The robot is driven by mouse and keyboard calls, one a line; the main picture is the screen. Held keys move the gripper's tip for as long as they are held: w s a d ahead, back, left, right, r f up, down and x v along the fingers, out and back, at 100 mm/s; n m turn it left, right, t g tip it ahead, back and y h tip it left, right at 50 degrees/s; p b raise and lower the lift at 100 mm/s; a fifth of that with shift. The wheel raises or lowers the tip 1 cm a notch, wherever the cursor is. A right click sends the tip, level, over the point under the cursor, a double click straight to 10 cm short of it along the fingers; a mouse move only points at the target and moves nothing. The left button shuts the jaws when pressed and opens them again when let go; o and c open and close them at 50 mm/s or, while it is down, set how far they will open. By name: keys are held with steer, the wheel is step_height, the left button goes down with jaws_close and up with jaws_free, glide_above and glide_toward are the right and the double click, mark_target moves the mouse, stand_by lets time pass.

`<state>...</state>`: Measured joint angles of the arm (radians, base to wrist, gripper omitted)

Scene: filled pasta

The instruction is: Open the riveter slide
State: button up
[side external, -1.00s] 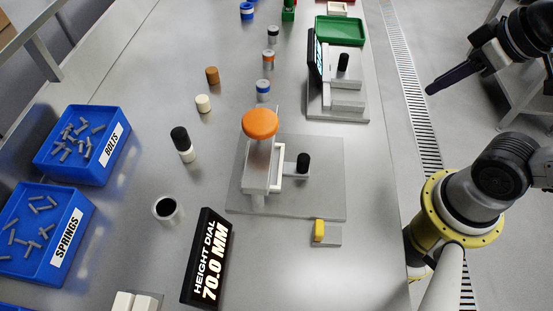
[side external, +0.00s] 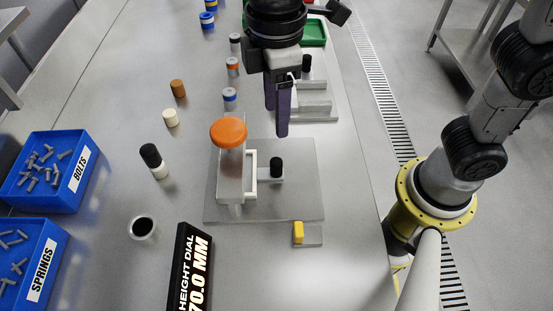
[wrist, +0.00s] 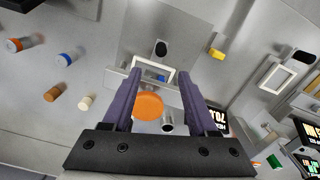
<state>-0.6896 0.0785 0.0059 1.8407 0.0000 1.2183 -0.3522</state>
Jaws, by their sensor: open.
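The riveter (side external: 231,175) stands on a grey base plate (side external: 300,205) and has a round orange cap (side external: 229,132) on top. A white frame (side external: 252,168) is on its right side. A black knob (side external: 276,167) stands on a low grey bar beside the frame. I take the knob and bar to be the slide. My gripper (side external: 276,122) is above and behind the riveter, apart from it, with two purple fingers pointing down. It is open and empty. In the wrist view, the orange cap (wrist: 149,106) and white frame (wrist: 153,70) show between the fingers, with the black knob (wrist: 162,48) beyond.
A yellow block (side external: 298,232) sits at the plate's front edge. The height dial sign (side external: 194,268) reads 70.0 MM. Blue bins of bolts (side external: 45,200) and springs (side external: 12,290) are at left. A second fixture (side external: 318,108) and small cylinders stand behind.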

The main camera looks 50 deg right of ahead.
mark_target(276, 161)
step_height(276, 161, down, 14)
steer(key=shift+s+r, duration=0.1)
stand_by(0.5)
jaws_close()
stand_by(1.3)
